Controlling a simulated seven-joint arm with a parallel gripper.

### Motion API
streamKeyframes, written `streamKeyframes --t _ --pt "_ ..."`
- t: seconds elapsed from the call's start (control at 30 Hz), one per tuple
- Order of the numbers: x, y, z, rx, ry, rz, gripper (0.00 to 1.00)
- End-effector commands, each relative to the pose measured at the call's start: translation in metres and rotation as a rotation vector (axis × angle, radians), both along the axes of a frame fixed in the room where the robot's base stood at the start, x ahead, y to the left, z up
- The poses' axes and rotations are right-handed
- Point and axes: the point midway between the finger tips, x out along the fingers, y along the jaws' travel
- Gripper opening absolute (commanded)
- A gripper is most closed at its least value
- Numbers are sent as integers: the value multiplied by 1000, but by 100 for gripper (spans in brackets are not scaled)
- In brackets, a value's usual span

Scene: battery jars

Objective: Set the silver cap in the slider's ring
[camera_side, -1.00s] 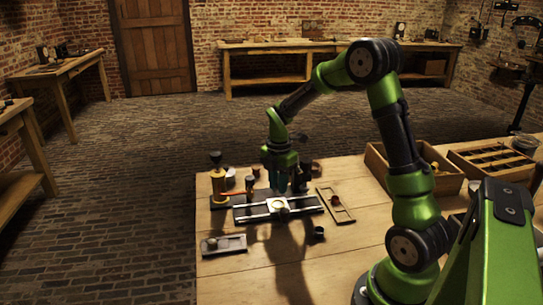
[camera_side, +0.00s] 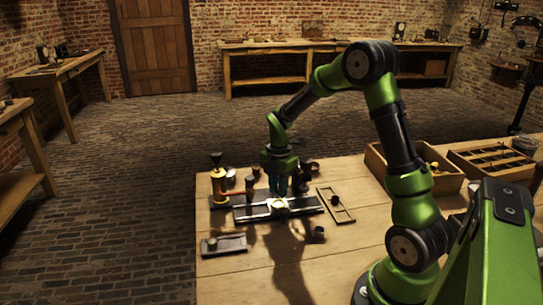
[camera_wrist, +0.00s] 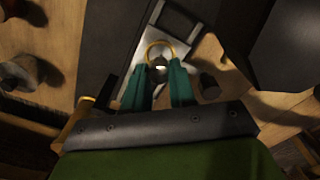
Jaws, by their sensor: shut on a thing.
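The slider (camera_side: 250,212) is a pale plate on a dark rail on the bench. Its brass ring (camera_wrist: 149,46) shows just beyond my fingertips in the wrist view, lying on the metal plate. My gripper (camera_side: 278,190) points down at the slider, with its teal fingers (camera_wrist: 160,75) drawn close together. They are shut on a small dark, shiny thing with a bright glint, which appears to be the silver cap (camera_wrist: 159,68). The cap overlaps the near side of the ring in the picture. I cannot tell whether it touches the ring or hangs above it.
A brass post with a dark knob (camera_side: 218,184) stands left of the slider. A small dark tray (camera_side: 232,245) lies at the front left. A narrow wooden tray (camera_side: 347,215) and a dark cup (camera_side: 318,233) are at the right. Wooden boxes (camera_side: 448,184) stand farther right.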

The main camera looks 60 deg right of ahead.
Motion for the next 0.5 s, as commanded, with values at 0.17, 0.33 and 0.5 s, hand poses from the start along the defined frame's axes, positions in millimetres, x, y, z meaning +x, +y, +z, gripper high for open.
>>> streamKeyframes --t 0.17,0.33,0.5 --pt "0 0 -4 1 2 -1 0" --pt "0 0 -7 1 1 -1 0" --pt "0 0 -10 1 0 -1 0"
